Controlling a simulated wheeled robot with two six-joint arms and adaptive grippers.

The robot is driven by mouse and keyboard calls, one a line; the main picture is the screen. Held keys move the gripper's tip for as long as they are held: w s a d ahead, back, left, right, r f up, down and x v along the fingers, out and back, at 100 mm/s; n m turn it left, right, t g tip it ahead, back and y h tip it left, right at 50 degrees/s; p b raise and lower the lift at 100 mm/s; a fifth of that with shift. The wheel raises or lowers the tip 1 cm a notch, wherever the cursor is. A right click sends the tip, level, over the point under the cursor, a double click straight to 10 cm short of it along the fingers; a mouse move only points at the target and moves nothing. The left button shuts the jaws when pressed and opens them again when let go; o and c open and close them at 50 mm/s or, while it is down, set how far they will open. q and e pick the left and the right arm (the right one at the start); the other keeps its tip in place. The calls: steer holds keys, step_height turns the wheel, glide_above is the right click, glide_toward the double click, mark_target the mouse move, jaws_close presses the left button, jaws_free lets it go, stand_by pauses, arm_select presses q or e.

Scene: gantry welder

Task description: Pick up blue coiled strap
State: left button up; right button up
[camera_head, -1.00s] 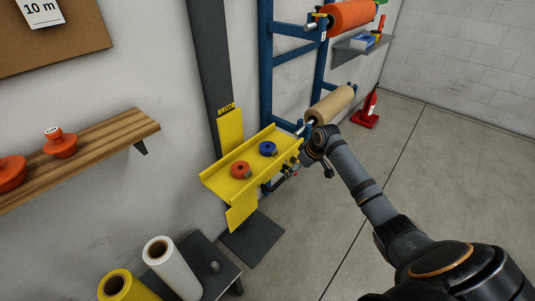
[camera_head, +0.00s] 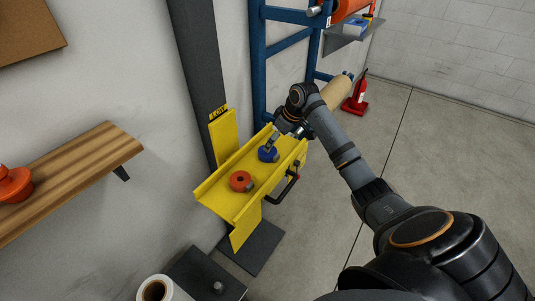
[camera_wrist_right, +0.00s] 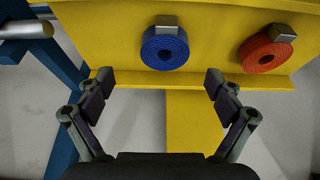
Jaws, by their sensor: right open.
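The blue coiled strap (camera_head: 268,155) lies on the yellow tray (camera_head: 222,196), towards its far right end. It also shows in the right wrist view (camera_wrist_right: 165,50) with a grey metal piece at its edge. My right gripper (camera_head: 274,141) is open and empty, close to the blue strap in the head view. In the right wrist view its fingers (camera_wrist_right: 160,79) are spread wide, one to each side of the blue coil and short of it. No finger visibly touches the coil. My left gripper is not in view.
An orange coiled strap (camera_head: 241,181) lies on the same tray, beside the blue one; it shows at right in the wrist view (camera_wrist_right: 266,51). The tray has raised edges and a dark handle (camera_head: 286,190). A blue rack (camera_head: 258,70) stands behind. A wooden shelf (camera_head: 75,180) is at left.

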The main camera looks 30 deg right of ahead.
mark_target(270, 152)
steer(key=shift+x, duration=0.95)
steer(key=x, duration=0.4)
steer(key=shift+s+a+f, duration=0.2)
steer(key=shift+s+a, duration=0.05)
steer(key=shift+a, duration=0.1)
steer(key=shift+w+f, duration=0.1)
steer(key=shift+f, duration=0.05)
steer(key=shift+c, duration=0.4)
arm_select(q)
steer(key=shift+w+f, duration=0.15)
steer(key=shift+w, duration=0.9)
arm_select(e)
steer(key=c, duration=1.3)
